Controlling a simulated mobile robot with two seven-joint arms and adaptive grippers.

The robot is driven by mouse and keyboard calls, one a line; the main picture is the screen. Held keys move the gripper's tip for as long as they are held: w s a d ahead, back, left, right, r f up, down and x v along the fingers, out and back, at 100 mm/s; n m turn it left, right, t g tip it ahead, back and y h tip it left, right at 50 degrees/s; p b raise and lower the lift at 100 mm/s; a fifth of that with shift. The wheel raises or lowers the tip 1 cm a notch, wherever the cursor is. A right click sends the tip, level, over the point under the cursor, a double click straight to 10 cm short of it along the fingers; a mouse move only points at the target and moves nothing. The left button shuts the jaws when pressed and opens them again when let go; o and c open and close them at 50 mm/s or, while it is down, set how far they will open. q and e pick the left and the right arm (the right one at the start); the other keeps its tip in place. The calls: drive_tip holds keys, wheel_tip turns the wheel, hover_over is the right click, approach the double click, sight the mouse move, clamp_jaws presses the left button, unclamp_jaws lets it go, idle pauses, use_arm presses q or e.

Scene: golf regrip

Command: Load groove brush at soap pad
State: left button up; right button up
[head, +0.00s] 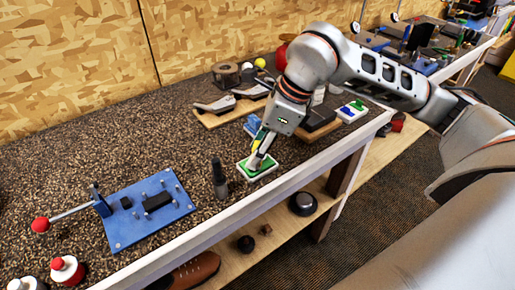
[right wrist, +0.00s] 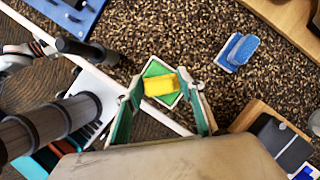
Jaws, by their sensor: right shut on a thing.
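The soap pad (head: 266,168) is a green pad in a white tray near the front edge of the bench; it also shows in the right wrist view (right wrist: 153,69). My right gripper (head: 257,158) points down over the pad and is shut on the groove brush. The brush shows as a yellow block (right wrist: 160,84) between the fingertips in the right wrist view, in front of the green pad. Its underside is hidden, so I cannot tell whether it touches the pad. My left gripper is not in view.
A dark upright bottle (head: 219,180) stands left of the pad. A blue plate (head: 125,225) with a red-knobbed lever is further left. A blue brush-like block on a white base (right wrist: 236,52) lies beyond the pad. Golf club heads (head: 215,105) rest on a wooden board behind.

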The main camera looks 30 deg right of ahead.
sight(257, 145)
drive_tip(key=shift+r+p, duration=1.3)
drive_tip(key=shift+r, duration=0.6)
drive_tip(key=shift+r+p, duration=1.05)
drive_tip(key=shift+r, duration=0.55)
drive_tip(key=shift+s, duration=0.1)
